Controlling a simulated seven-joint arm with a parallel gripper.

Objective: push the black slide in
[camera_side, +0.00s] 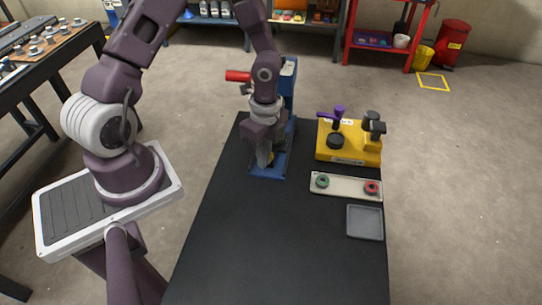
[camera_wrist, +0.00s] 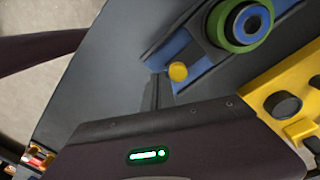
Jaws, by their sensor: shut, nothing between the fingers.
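The blue press (camera_side: 288,85) with a red handle (camera_side: 238,76) stands at the back of the dark table. In the wrist view its blue base (camera_wrist: 165,52) carries a black slide (camera_wrist: 203,50), with a yellow knob (camera_wrist: 178,72) at the near end. A green ring (camera_wrist: 222,28) with a blue ring inside sits on the slide. My gripper (camera_side: 264,160) is shut and empty, pointing down at the front of the press. Its fingertips (camera_wrist: 158,80) show close beside the yellow knob; I cannot tell if they touch. My gripper hides much of the slide in the side view.
A yellow fixture (camera_side: 348,154) with a purple lever (camera_side: 338,114) and black knobs stands right of the press. A pale tray (camera_side: 345,187) holds a green ring and a red ring. An empty grey tray (camera_side: 365,223) lies in front. The table's (camera_side: 270,240) front left is clear.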

